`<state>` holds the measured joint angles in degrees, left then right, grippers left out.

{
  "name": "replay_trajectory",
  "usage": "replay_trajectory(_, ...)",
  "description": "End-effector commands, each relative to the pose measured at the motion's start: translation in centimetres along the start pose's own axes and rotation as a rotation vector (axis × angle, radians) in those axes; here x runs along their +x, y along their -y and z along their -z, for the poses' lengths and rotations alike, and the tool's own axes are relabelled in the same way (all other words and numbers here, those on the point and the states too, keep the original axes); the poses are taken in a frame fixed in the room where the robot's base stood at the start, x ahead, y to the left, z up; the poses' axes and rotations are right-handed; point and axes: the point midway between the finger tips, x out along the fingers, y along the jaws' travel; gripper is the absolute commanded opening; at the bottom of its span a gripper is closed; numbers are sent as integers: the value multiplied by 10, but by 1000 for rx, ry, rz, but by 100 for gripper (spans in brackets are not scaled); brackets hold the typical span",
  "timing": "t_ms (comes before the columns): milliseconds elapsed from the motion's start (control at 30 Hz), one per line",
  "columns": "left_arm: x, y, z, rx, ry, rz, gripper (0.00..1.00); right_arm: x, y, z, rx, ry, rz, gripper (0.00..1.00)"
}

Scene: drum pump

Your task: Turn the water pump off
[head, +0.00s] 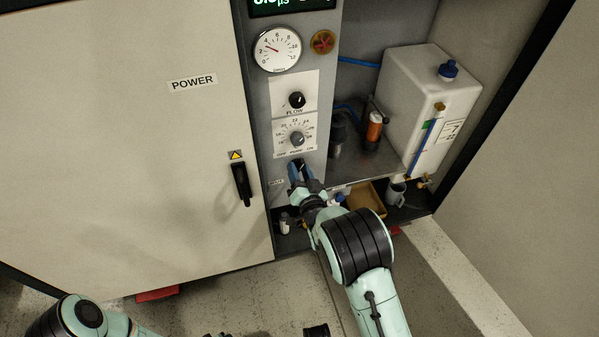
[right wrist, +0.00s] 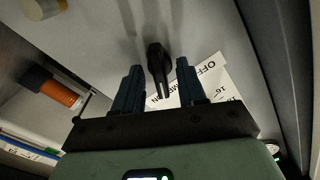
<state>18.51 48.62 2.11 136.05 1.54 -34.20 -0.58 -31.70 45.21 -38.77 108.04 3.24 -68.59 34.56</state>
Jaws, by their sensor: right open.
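The grey control panel (head: 302,60) carries a white plate with a black FLOW knob (head: 297,100) and, below it, a dial knob (head: 297,138) ringed by numbers. The words OFF PUMP ON are printed along the plate's bottom edge; they also show in part on the label (right wrist: 214,76) in the right wrist view. A black pump switch lever (right wrist: 156,62) stands out of the panel beside that label. My right gripper (head: 300,168) is at the panel just below the plate and hides the switch in the head view. Its fingers (right wrist: 158,78) are open, one on each side of the lever. My left gripper is out of view.
A round gauge (head: 277,49) sits above.

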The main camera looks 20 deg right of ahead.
Motion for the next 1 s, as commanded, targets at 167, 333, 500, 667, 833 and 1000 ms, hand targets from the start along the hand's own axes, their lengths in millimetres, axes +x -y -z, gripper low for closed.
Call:
replay_trajectory(167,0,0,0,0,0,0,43,0,0,0,0,0,0,40)
replay_trajectory(333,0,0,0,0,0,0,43,0,0,0,0,0,0,0)
replay_trajectory(500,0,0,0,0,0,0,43,0,0,0,-3,0,0,0)
replay_trajectory(667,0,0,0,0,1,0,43,0,0,0,-29,1,0,0)
replay_trajectory(833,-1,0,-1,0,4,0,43,0,0,0,-106,0,0,0)
replay_trajectory(1000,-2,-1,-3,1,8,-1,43,-1,0,0,-235,0,-1,0)
